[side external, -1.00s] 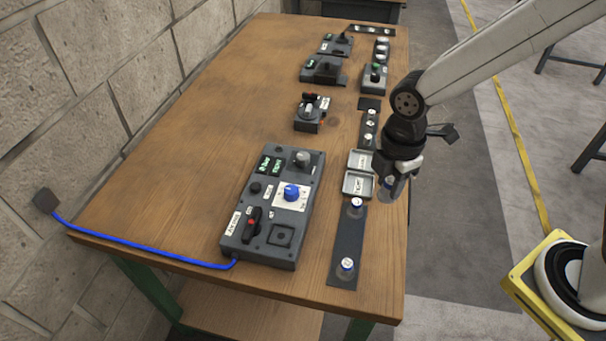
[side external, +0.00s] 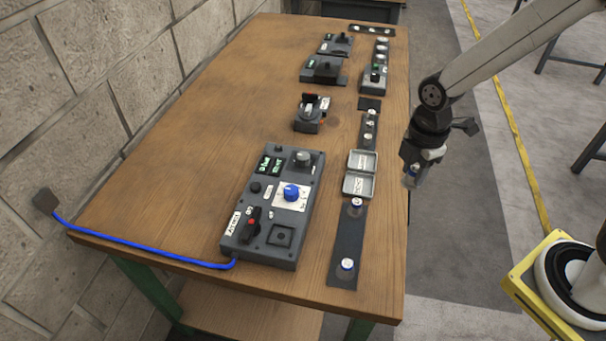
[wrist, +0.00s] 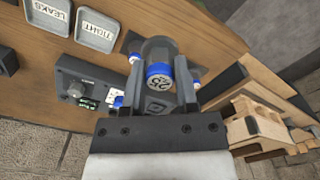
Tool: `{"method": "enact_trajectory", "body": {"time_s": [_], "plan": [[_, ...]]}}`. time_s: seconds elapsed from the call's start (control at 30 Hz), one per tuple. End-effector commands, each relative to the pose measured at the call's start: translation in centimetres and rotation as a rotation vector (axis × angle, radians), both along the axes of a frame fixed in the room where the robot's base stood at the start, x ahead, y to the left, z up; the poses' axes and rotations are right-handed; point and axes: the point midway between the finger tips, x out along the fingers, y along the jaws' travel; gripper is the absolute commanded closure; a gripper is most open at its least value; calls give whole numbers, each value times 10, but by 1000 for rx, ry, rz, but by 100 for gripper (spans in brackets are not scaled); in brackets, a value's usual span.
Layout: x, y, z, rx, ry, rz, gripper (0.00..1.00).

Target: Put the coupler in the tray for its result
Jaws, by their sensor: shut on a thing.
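My gripper (side external: 411,176) is shut on the coupler, a small cylinder with a blue band and a number on its end. The coupler (wrist: 159,80) shows between the jaws in the wrist view. In the side view they hang past the table's right edge, to the right of two grey trays and clear of them. In the wrist view the trays are labelled LEAKS (wrist: 48,12) and TIGHT (wrist: 97,27). In the side view the far tray (side external: 376,162) and the near tray (side external: 345,184) lie side by side, both empty, their labels hard to read.
Two similar couplers (side external: 356,204) (side external: 346,266) stand on a dark strip (side external: 350,236) before the trays. A grey test panel (side external: 257,226) with a blue knob sits left of the strip. More small devices and parts stand farther back.

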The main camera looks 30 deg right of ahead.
Motion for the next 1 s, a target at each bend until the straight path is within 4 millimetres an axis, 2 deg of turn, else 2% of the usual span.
{"method": "enact_trajectory", "body": {"time_s": [0.63,1.0], "plan": [[80,7,-37,0,0,0,100],[110,10,-74,0,1,0,100]]}}
